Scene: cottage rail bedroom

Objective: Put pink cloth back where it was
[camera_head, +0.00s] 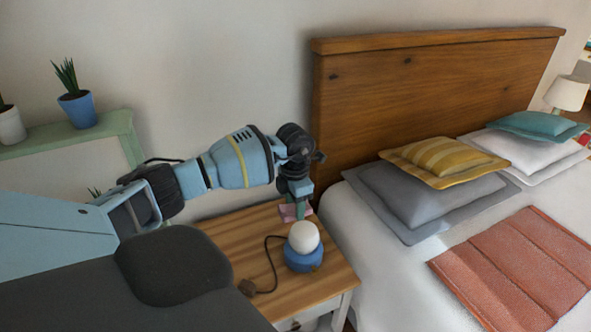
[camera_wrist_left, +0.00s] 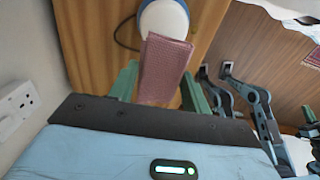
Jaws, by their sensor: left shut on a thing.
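The pink cloth (camera_wrist_left: 163,68) is between the two green fingers of my left gripper (camera_wrist_left: 160,88) in the left wrist view. In the head view a small part of the cloth (camera_head: 290,212) shows at the fingertips of my left gripper (camera_head: 296,206), over the back of the wooden nightstand (camera_head: 325,272). I cannot tell whether the cloth touches the nightstand top. My left gripper points down just behind the round lamp and is shut on the cloth.
The lamp with a white globe and blue base (camera_head: 303,247) stands close in front of the gripper, its dark cord on the nightstand. The bed headboard (camera_head: 420,95) rises to the right. A green shelf (camera_head: 60,134) with potted plants is left.

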